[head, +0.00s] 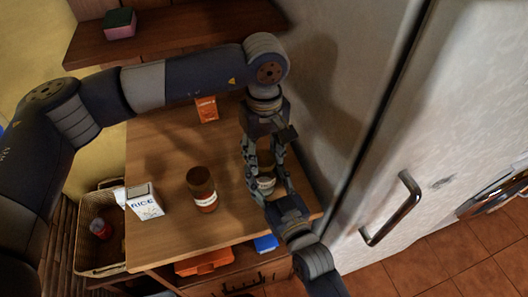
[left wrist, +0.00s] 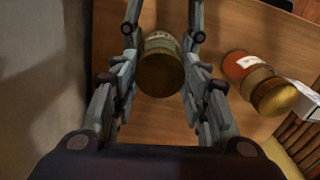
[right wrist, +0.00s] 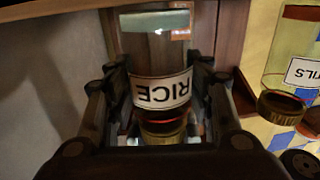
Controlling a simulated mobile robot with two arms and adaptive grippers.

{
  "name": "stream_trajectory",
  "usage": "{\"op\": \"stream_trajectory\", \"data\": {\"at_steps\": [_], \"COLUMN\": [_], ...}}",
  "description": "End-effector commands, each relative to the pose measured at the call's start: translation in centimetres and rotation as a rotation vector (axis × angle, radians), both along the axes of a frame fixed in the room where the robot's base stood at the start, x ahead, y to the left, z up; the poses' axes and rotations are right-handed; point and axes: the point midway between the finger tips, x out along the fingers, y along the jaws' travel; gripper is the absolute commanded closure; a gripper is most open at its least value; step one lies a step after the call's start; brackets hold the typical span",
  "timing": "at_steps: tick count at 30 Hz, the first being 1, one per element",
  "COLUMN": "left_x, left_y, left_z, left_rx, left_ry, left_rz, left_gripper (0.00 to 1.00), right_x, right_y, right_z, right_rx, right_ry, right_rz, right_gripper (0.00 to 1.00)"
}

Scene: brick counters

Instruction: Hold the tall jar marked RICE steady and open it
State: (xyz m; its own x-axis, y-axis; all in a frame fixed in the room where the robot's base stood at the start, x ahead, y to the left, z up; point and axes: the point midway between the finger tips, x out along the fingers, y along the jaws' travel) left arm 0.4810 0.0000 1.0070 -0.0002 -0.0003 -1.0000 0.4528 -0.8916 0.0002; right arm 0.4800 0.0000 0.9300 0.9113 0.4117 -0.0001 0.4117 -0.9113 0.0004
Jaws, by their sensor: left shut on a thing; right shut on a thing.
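The tall clear jar with the white RICE label (right wrist: 162,90) stands upright, seen upside down in the right wrist view, with its gold lid (right wrist: 163,134) and some red below the label. In the head view the jar (head: 266,184) is partly hidden between my grippers. My left gripper (head: 264,158) comes from above and is shut on the jar's lid end; the gold lid (left wrist: 160,74) sits between its fingers in the left wrist view. My right gripper (head: 277,193) reaches in from the lower right and is shut on the jar's body from the side.
A second jar (head: 202,189) with a gold lid stands left of the RICE jar. A white carton (head: 144,200) and an orange packet (head: 206,108) stand on the wooden counter (head: 160,150). A basket (head: 100,222) is at left; a large pale door with a handle (head: 393,210) is close at right.

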Motion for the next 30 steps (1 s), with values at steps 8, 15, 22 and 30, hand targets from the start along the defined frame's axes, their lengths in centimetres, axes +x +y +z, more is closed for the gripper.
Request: {"op": "stream_trajectory", "data": {"at_steps": [8, 15, 22, 30], "left_x": [0.01, 0.01, 0.0, 0.01], "left_y": [-0.02, -0.02, 0.0, 0.0], "left_z": [0.02, 0.04, 0.06, 0.11], "left_rx": [0.0, 0.0, 0.0, 0.0], "left_ry": [0.0, 0.0, 0.0, 0.001], "left_rz": [0.469, 0.879, 1.272, 1.732], "left_gripper": [0.87, 0.87, 0.87, 0.87], "right_x": [-0.01, -0.01, -0.02, -0.02], "right_y": [-0.02, -0.02, -0.01, -0.01], "right_z": [-0.06, -0.06, -0.07, -0.07], "right_rx": [0.0, 0.0, 0.0, 0.0], "right_ry": [0.001, 0.001, 0.001, 0.001], "right_rz": [0.0, 0.0, 0.0, 0.0], "right_gripper": [1.0, 1.0, 1.0, 1.0]}}
